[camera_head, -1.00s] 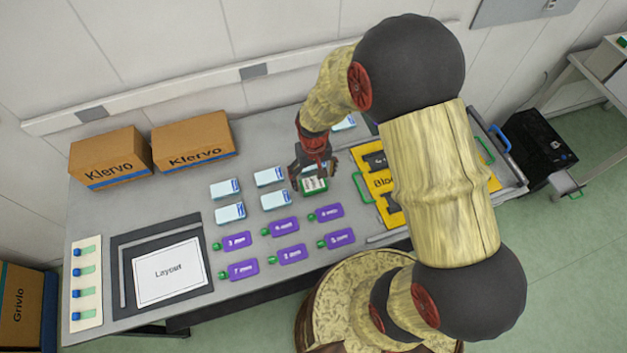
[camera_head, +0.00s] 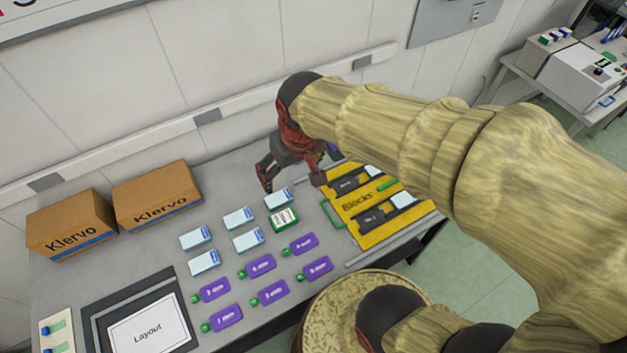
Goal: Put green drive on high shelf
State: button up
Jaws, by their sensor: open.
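A small white box with green edges (camera_head: 284,219) lies flat on the grey table at the right end of the rows of light-blue boxes; it is the likeliest match for the green drive. My gripper (camera_head: 291,181) is open, with its fingers spread and pointing down, behind and apart from this box, toward the wall side. No object shows between the fingers. A small purple thing (camera_head: 333,150) is partly hidden beside my gripper. I cannot make out a high shelf.
Light-blue boxes (camera_head: 239,217) and purple bottles with green caps (camera_head: 257,266) lie in rows. A yellow Blocks tray (camera_head: 362,212) is at the right, partly behind my arm. Cartons (camera_head: 156,196) stand at the back left. A Layout board (camera_head: 148,326) lies front left.

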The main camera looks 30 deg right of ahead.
jog(key=shift+o, duration=0.2)
jog(key=s+r+t, duration=0.2)
jog(key=s+r, duration=0.5)
jog(key=s, duration=0.2)
jog(key=shift+d, duration=0.45)
jog(key=shift+o, duration=0.4)
jog(key=shift+s, duration=0.2)
jog(key=g+b, duration=0.4)
send_over(283, 218)
jog(key=d, duration=0.1)
notch_tip(283, 218, down, 32)
jog(key=shift+s+f, duration=0.15)
jog(key=shift+f, duration=0.1)
jog(key=shift+w+f, duration=0.25)
jog(key=shift+f, duration=0.85)
jog(key=f, duration=0.1)
jog(key=f+b, duration=0.1)
jog(key=f, duration=0.2)
jog(key=shift+s+a+f+b, duration=0.2)
jog(key=shift+a+f+b, duration=0.1)
jog(key=shift+a+b, duration=0.1)
jog(key=shift+w+f, duration=0.1)
jog(key=shift+f, duration=0.35)
jog(key=c, duration=0.3)
jog(key=shift+r, duration=0.1)
jog(key=c, duration=1.1)
